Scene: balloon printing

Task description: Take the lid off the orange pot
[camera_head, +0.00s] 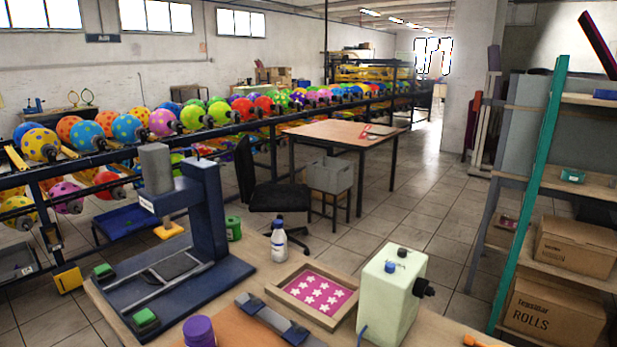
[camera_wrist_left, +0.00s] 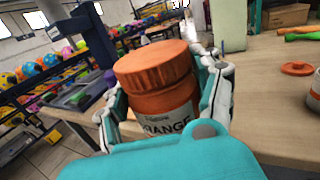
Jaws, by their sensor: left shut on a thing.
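In the left wrist view, my left gripper (camera_wrist_left: 155,82) is shut around the orange pot (camera_wrist_left: 172,118), with one finger on each side of it. The pot is a cylinder with a pale label reading ORANGE. Its orange lid (camera_wrist_left: 155,64) sits on top of the pot. The gripper's teal body hides the bottom of the pot. Neither gripper shows in the head view, and my right gripper shows in no view.
A reddish-orange lid (camera_wrist_left: 297,69) lies on the wooden table (camera_wrist_left: 262,112), near another pot (camera_wrist_left: 314,92) at the right edge. The head view shows a purple pot (camera_head: 199,332), a press (camera_head: 205,215), a white bottle (camera_head: 279,243), a framed pink star plate (camera_head: 314,290) and a pale green machine (camera_head: 390,300).

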